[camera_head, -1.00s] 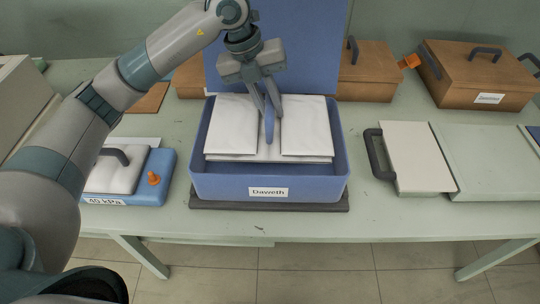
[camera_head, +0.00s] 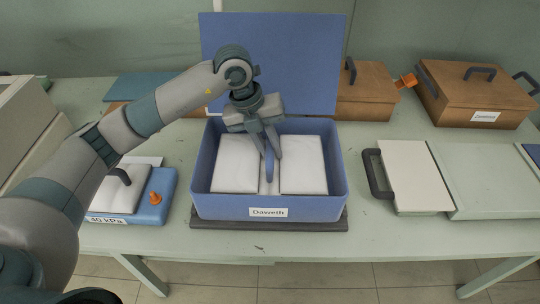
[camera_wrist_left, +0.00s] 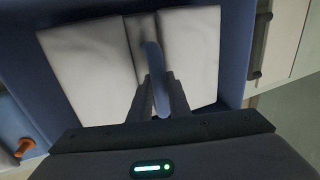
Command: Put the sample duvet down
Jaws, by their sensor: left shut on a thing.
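The sample duvet (camera_head: 303,165) is white and folded, with two thick side panels and a narrow middle strip. It lies inside the blue box labelled "Daweth" (camera_head: 327,206), below the rim. My left gripper (camera_head: 270,155) points down at the middle of the box, shut on a blue tab that stands at the duvet's middle. In the left wrist view the blue tab (camera_wrist_left: 155,75) sits between the fingertips, with duvet panels (camera_wrist_left: 190,45) on both sides. What the tab joins underneath is hidden. My right gripper is not in view.
The box stands on a dark mat (camera_head: 215,224), its blue lid (camera_head: 300,60) upright behind. A blue "40 kPa" unit (camera_head: 157,207) with an orange knob is left. A cream handled board (camera_head: 412,175) is right. Brown boxes (camera_head: 478,92) stand at the back.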

